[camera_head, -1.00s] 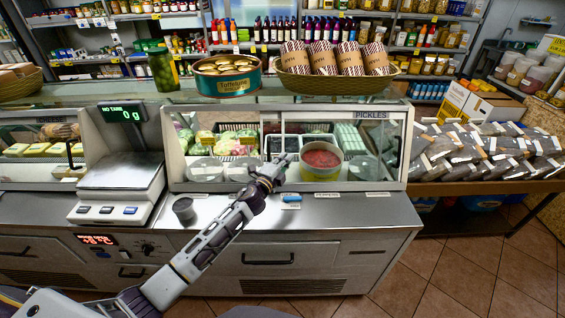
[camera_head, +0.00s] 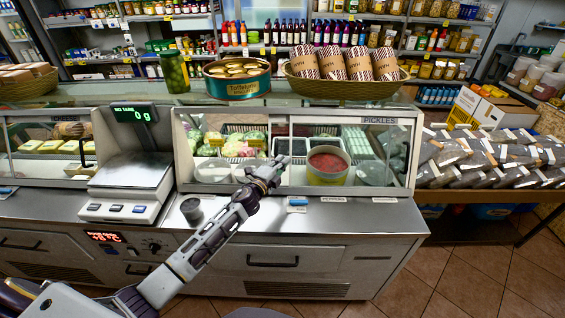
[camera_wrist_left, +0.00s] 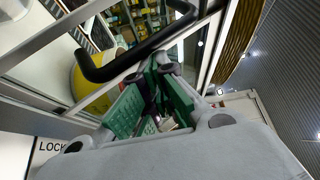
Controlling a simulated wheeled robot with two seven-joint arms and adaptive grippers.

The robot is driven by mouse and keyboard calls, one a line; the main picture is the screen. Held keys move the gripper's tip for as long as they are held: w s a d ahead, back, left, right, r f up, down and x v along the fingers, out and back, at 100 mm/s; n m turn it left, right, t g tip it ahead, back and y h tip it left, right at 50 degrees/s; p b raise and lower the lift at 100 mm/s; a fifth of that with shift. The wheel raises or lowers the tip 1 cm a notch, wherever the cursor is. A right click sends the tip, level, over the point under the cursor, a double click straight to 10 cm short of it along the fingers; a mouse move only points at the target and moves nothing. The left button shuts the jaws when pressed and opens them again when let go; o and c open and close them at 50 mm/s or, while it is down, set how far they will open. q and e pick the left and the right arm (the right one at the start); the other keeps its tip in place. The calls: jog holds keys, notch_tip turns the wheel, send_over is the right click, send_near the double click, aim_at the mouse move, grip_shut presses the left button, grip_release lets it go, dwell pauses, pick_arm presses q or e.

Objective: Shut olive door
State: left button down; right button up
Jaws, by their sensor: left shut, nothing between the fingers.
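The glass-fronted case (camera_head: 300,190) stands in the middle of the head view, with glass panes in pale frames under a "PICKLES" sign (camera_head: 380,121). I cannot tell for sure which pane is the olive door or how far it is open. My left gripper (camera_head: 279,163) is shut and empty, in front of the case, left of a red-topped bucket (camera_head: 328,165). In the left wrist view, a black bar handle (camera_wrist_left: 125,62) crosses close in front of the green-padded fingers (camera_wrist_left: 162,66). Whether they touch it is unclear. My right gripper is out of view.
The steel counter ledge (camera_head: 345,215) carries a small dark cup (camera_head: 191,209) and a scale (camera_head: 129,185) at left. A large tin (camera_head: 237,80) and a basket (camera_head: 345,91) stand on top. A "LOCK" label (camera_wrist_left: 52,147) shows in the wrist view.

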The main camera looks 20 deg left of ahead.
pick_arm(q)
jog(key=s+a, duration=0.3)
jog(key=a, duration=0.9)
jog(key=s+a+b, duration=0.1)
jog(key=s+a, duration=0.3)
jog(key=a, duration=0.8)
jog(key=s+a+b, duration=0.1)
jog(key=s+a, duration=0.2)
jog(key=a, duration=0.9)
jog(key=shift+s+a, duration=0.25)
jog(key=shift+a, duration=0.05)
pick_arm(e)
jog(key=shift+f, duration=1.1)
pick_arm(q)
jog(key=shift+r, duration=0.1)
jog(key=shift+d, duration=0.1)
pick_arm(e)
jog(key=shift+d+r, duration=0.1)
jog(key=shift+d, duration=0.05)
